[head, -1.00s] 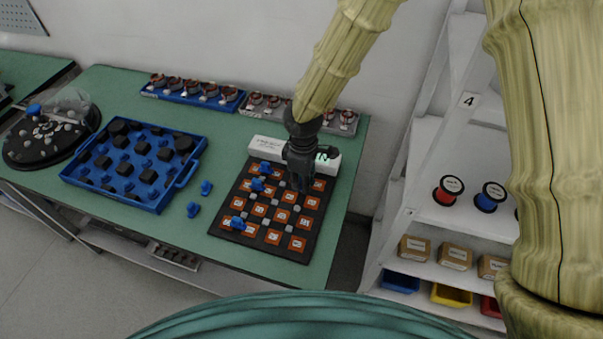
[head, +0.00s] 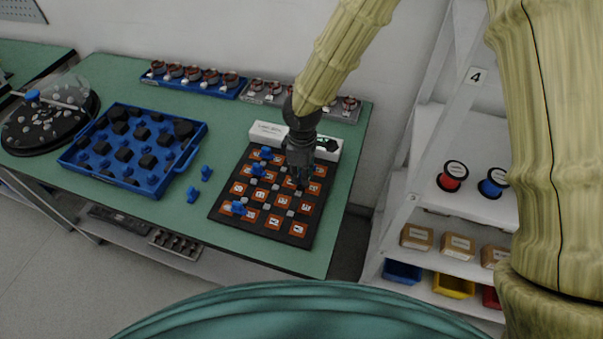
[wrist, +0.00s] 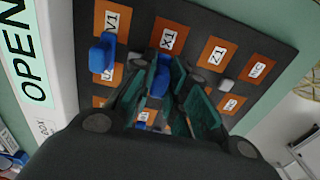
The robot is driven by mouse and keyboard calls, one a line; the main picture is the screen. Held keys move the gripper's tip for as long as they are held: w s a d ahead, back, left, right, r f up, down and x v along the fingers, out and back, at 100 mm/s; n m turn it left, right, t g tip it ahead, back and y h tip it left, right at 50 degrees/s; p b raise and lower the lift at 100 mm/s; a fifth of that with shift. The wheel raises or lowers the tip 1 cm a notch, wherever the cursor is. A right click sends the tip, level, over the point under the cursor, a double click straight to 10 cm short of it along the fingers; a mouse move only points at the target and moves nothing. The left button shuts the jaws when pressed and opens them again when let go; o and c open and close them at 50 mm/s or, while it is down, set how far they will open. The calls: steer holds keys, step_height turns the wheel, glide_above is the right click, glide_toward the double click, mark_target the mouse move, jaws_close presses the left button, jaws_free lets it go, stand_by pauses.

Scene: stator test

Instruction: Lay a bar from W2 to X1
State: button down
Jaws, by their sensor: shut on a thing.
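The black board (head: 229,206) with orange labelled squares lies at the right of the green table. In the wrist view I read the X1 square (wrist: 168,36), with Z1 (wrist: 216,54) to its right and V1 (wrist: 113,22) to its left. My gripper (head: 298,178) is over the upper right part of the board; in the wrist view its green fingers (wrist: 165,95) are shut on a blue bar (wrist: 160,78), just below the X1 label. Another blue bar (wrist: 101,54) lies by V1. I cannot make out the W2 square. Whether the held bar touches the board cannot be told.
A white box (head: 267,133) with an OPEN sign (wrist: 25,55) stands along the board's back edge. Two loose blue pieces (head: 193,194) lie left of the board, beside a blue tray (head: 154,207) of black parts.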

steer(key=shift+s+d+r, duration=0.1)
stand_by(0.4)
steer(key=shift+f, duration=0.8)
steer(key=c, duration=1.3)
jaws_free()
steer(key=shift+r, duration=0.1)
step_height(320, 180, up, 12)
steer(key=shift+f, duration=0.1)
